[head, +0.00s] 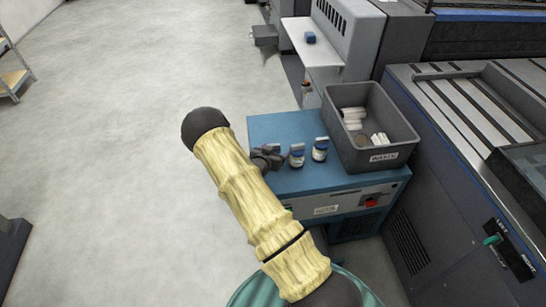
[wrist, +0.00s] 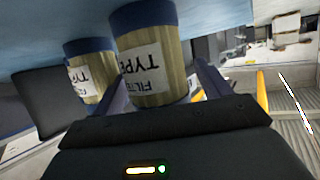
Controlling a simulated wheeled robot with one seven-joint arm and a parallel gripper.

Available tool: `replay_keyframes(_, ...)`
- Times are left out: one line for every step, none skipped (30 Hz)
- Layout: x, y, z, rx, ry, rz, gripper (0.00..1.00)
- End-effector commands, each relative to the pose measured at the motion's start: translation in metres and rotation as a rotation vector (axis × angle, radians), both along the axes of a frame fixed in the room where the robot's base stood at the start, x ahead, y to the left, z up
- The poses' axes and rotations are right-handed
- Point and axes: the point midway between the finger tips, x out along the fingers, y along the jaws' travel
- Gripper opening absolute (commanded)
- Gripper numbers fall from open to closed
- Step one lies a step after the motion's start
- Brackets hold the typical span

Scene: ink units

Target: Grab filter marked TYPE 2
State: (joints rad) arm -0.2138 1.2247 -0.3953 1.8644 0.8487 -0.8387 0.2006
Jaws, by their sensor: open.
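Two filters with blue caps and white labels, a left one (head: 297,155) and a right one (head: 320,149), stand on the blue cabinet in the head view. In the wrist view, which is upside down, a near filter (wrist: 146,55) with a tan body and a blue rim lies between my open fingers. Its label reads "FILTER TYPE", with the number not readable. A second filter (wrist: 91,72) stands to its left, its label only partly legible.
A grey bin (head: 405,140) labelled as waste, holding several white cylinders, stands right beside the filters on the blue cabinet (head: 280,126). A large grey machine (head: 440,160) stands on the right.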

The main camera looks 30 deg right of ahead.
Motion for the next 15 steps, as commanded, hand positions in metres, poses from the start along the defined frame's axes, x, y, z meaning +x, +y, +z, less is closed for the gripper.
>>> replay_keyframes(-0.0001,0.0002,0.0002,0.000,0.000,0.000,0.76)
replay_keyframes(-0.0001,0.0002,0.0002,0.000,0.000,0.000,0.76)
replay_keyframes(-0.0001,0.0003,0.0002,0.000,0.000,0.000,0.76)
replay_keyframes(-0.0001,0.0003,0.0002,0.000,0.000,0.000,0.76)
replay_keyframes(-0.0001,0.0003,0.0002,0.000,0.000,0.000,0.76)
replay_keyframes(-0.0001,0.0005,0.0003,0.000,0.000,0.000,0.76)
replay_keyframes(-0.0001,0.0005,0.0003,0.000,0.000,0.000,0.76)
replay_keyframes(-0.0001,0.0005,0.0003,0.000,0.000,0.000,0.76)
replay_keyframes(-0.0002,0.0005,0.0003,0.000,0.000,0.000,0.76)
replay_keyframes(-0.0002,0.0005,0.0003,0.000,0.000,0.000,0.76)
replay_keyframes(-0.0002,0.0005,0.0003,0.000,0.000,0.000,0.76)
replay_keyframes(-0.0002,0.0005,0.0003,0.000,0.000,0.000,0.71)
replay_keyframes(-0.0002,0.0005,0.0003,0.000,0.000,0.000,0.65)
replay_keyframes(-0.0002,0.0006,0.0004,0.000,0.000,0.000,0.59)
replay_keyframes(-0.0002,0.0006,0.0004,0.000,0.000,0.000,0.51)
